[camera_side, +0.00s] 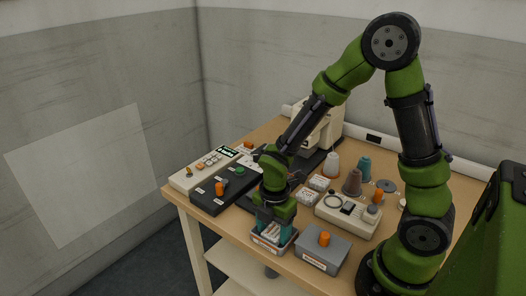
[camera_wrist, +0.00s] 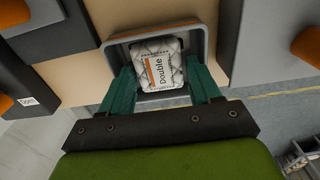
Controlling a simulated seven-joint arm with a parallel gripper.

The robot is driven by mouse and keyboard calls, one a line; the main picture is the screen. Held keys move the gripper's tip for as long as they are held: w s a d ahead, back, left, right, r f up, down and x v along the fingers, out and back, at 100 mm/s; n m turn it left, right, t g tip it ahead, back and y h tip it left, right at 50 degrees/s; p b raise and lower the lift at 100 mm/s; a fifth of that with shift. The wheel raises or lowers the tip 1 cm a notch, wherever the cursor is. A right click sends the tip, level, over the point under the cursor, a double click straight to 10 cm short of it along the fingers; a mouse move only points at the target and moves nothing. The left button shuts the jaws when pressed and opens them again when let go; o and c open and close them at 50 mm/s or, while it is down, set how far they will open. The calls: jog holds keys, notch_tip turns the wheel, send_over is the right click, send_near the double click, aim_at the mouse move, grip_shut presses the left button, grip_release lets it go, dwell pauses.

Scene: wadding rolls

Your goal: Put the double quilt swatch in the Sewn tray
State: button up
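The double quilt swatch (camera_wrist: 160,66) is a pale quilted pad with a white label reading "Double" and an orange stripe. It sits between the two teal fingers of my gripper (camera_wrist: 160,78), which appear closed on its left and right edges. My gripper (camera_side: 273,230) points down over a small grey tray (camera_side: 262,246) at the table's front edge. In the wrist view the tray's rim (camera_wrist: 202,34) surrounds the swatch. The tray's front label is too small to read, and the fingers hide part of its inside. Whether the swatch touches the tray floor is unclear.
A grey lidded box (camera_side: 312,253) with an orange knob stands just right of the tray. A black box (camera_side: 215,196) and a beige control panel (camera_side: 199,172) stand left. Thread cones (camera_side: 352,182), a beige device (camera_side: 345,216) and a sewing machine (camera_side: 320,130) stand behind.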

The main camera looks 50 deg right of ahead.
jog(key=shift+r, duration=0.1)
notch_tip(320, 180, up, 12)
notch_tip(320, 180, up, 5)
jog(key=m+t, duration=0.3)
jog(key=m, duration=0.5)
send_over(273, 232)
jog(key=s, duration=0.2)
jog(key=s+r+m+t+y, duration=0.2)
jog(key=s+r+m+t, duration=0.2)
jog(key=m, duration=1)
notch_tip(273, 232, up, 2)
jog(key=shift+s+d+r, duration=0.1)
jog(key=shift+s+d, duration=0.1)
